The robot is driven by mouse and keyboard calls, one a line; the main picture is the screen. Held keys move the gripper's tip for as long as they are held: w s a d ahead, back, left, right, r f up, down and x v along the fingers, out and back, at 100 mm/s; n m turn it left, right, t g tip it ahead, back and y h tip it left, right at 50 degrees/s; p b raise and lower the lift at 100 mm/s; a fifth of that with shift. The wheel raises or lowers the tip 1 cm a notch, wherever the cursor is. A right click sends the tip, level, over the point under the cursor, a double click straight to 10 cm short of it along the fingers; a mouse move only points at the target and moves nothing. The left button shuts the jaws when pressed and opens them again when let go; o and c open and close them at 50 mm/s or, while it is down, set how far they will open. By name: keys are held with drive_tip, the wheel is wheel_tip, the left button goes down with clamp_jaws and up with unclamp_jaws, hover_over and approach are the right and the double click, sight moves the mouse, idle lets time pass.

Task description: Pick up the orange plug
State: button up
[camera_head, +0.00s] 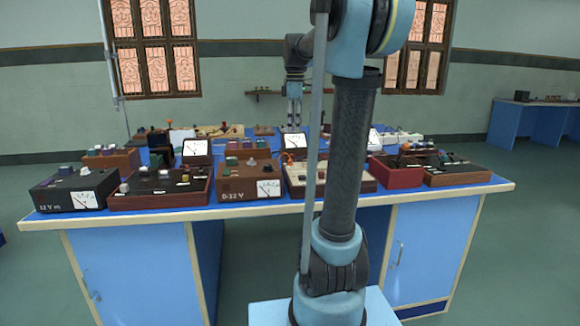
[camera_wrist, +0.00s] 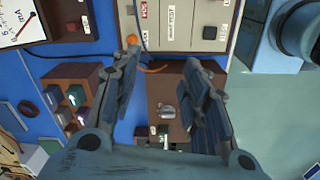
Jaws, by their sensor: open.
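My gripper (camera_wrist: 162,60) is open in the wrist view, pointing down over the bench, with nothing held between its fingers. A small round orange end (camera_wrist: 131,39), which looks like the orange plug, shows just past the tip of the left finger. A curved orange lead (camera_wrist: 156,67) shows between the fingertips, beside a brown box. Whether the two join is hidden by the left finger. In the head view my gripper (camera_head: 292,112) hangs over the far part of the bench, behind the front meters. A small orange piece (camera_head: 287,158) shows there below it.
The blue bench (camera_head: 240,212) is crowded with instrument boxes. A 0-12 V meter box (camera_head: 250,187), a black 12 V box (camera_head: 75,192) and a red box (camera_head: 397,175) line its front. A pale panel box (camera_wrist: 188,28) lies just beyond my fingertips.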

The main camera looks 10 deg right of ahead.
drive_tip(key=w+r+n, duration=0.2)
drive_tip(key=w, duration=0.3)
hover_over(291, 164)
drive_tip(key=w, duration=0.1)
drive_tip(key=shift+n, duration=0.4)
drive_tip(key=f, duration=1.2)
drive_tip(key=shift+w+d, duration=0.1)
drive_tip(key=shift+d, duration=0.1)
drive_tip(key=shift+a+f, duration=0.2)
drive_tip(key=shift+f, duration=2.45)
clamp_jaws()
